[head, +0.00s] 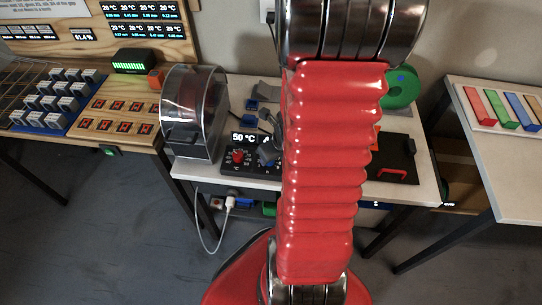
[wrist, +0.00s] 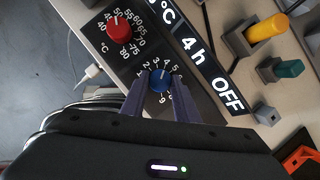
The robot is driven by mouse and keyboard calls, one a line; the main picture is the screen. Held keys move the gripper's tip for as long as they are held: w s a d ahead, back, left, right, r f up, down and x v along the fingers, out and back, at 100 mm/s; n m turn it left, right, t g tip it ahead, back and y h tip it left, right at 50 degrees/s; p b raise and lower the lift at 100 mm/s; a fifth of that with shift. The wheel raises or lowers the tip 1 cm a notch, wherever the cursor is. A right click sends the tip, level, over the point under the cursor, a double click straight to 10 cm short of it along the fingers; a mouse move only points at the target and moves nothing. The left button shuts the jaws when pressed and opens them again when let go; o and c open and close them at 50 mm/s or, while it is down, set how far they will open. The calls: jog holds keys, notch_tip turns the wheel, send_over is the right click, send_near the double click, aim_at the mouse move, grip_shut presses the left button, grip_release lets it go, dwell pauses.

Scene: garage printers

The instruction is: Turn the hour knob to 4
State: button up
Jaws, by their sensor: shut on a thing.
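The blue hour knob (wrist: 161,80) sits on a dark panel in the wrist view, with white numbers around it. Its white mark points to the upper side of the dial, around 3 to 4; the exact number is hard to read. The display (wrist: 196,58) beside it reads 4 h and OFF. My gripper (wrist: 160,88) is shut on the blue knob, one finger on each side. In the head view the dark panel (head: 236,170) stands at the table's front, and my red arm hides part of it.
A red temperature knob (wrist: 118,28) is close to the blue one. A yellow-handled lever (wrist: 266,28) and a green-topped switch (wrist: 288,68) stand beyond the display. A clear-domed box (head: 192,112) stands left of the panel, and a green spool (head: 402,88) to the right.

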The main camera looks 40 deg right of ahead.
dwell(0.3)
jog(key=o, duration=1.1)
jog(key=shift+c, duration=0.2)
jog(key=shift+d+r, duration=0.1)
jog(key=shift+r, duration=0.15)
